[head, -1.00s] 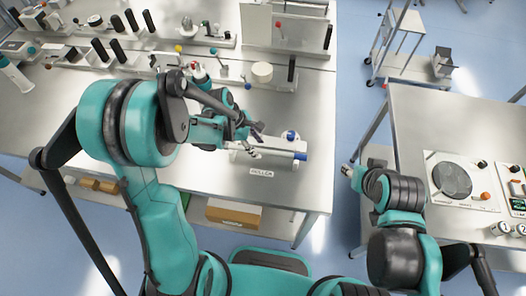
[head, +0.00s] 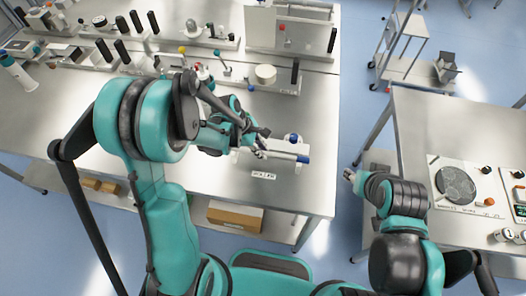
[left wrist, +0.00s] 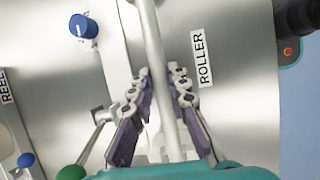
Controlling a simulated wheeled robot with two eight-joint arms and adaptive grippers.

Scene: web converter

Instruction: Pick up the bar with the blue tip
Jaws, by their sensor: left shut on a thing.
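The bar (head: 284,154) is pale, with a blue tip (head: 303,159) at its right end in the head view. It lies near the front right of the steel bench, beside the ROLLER label (head: 264,175). My left gripper (head: 262,148) is shut on the bar. In the left wrist view the bar (left wrist: 154,40) runs between the two fingers (left wrist: 160,80) of my left gripper, and its blue tip is out of that view. My right gripper (head: 349,175) is over the floor gap between the benches, and its fingers are too small to read.
A blue knob (head: 293,138) stands on the roller holder just behind the bar. A white round piece (head: 265,73) and stands with knobs line the bench's back. The second bench (head: 410,125) on the right carries a plate with a dark disc (head: 455,187). Bare steel lies in front.

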